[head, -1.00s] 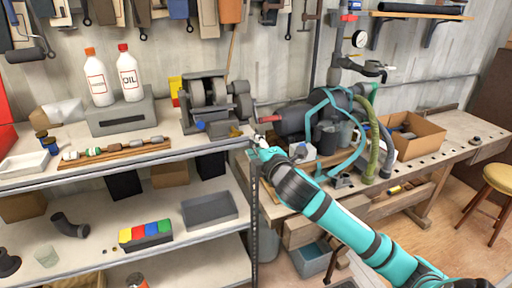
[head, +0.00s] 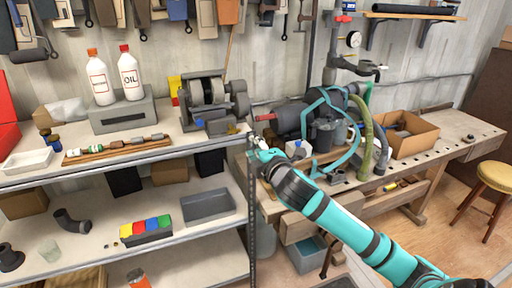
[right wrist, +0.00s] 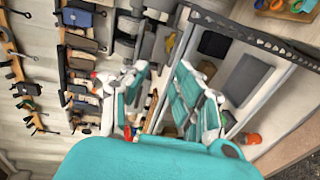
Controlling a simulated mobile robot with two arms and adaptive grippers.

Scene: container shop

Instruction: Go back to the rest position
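My right arm comes in from the lower right of the head view. Its teal and black gripper (head: 258,146) is near the right end of the shelf's upper board, beside the grey bench machine. In the right wrist view, the two teal and white fingers of the right gripper (right wrist: 162,70) stand apart, with nothing seen held between them. Shelf and wall items show behind them. Contact with the shelf cannot be told. My left gripper is not in view.
The metal shelf (head: 251,215) carries two bottles, a grinder (head: 210,100) and a wooden rack on top, with coloured bins (head: 146,229) below. Right of it, the workbench (head: 455,137) holds a dark machine (head: 290,119), hoses and a cardboard box (head: 408,141). A stool (head: 496,176) stands at the right.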

